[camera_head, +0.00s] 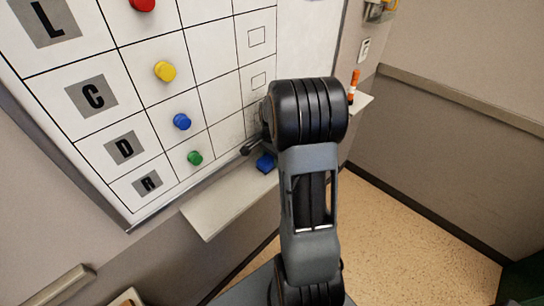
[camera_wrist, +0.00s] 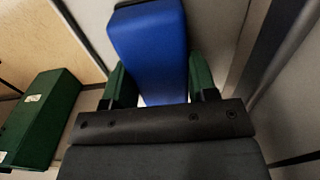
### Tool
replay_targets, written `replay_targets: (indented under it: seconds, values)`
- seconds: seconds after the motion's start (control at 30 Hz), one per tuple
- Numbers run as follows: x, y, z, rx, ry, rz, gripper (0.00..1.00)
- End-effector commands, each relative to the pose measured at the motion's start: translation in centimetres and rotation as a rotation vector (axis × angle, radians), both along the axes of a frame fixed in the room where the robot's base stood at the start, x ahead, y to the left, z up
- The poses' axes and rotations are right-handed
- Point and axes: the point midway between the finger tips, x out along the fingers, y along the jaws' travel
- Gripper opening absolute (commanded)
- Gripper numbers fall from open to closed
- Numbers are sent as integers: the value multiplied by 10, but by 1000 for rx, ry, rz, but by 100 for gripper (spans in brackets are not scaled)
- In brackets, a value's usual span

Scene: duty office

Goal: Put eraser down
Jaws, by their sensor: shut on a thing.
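The blue eraser (camera_head: 265,162) is just above or at the pale ledge (camera_head: 222,207) under the whiteboard in the head view; I cannot tell whether it touches the ledge. In the wrist view the eraser (camera_wrist: 150,45) sits between the two green fingers of my gripper (camera_wrist: 155,85), which is shut on it. In the head view my arm hides most of the gripper and the middle of the ledge.
The whiteboard (camera_head: 215,75) bears a lettered grid with red, yellow, blue (camera_head: 182,121) and green magnets. An orange marker (camera_head: 354,85) stands at the ledge's right end. The ledge's left part is bare. A green block-like object (camera_wrist: 40,115) lies left in the wrist view.

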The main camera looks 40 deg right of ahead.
Motion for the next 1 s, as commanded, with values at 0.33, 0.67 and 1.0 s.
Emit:
replay_targets:
  seconds: [0.33, 0.67, 1.0]
  values:
    - [0, 0, -1, 0, 0, 0, 78]
    - [1, 0, 10, -2, -2, 0, 78]
    - [1, 0, 74, -2, -3, 0, 78]
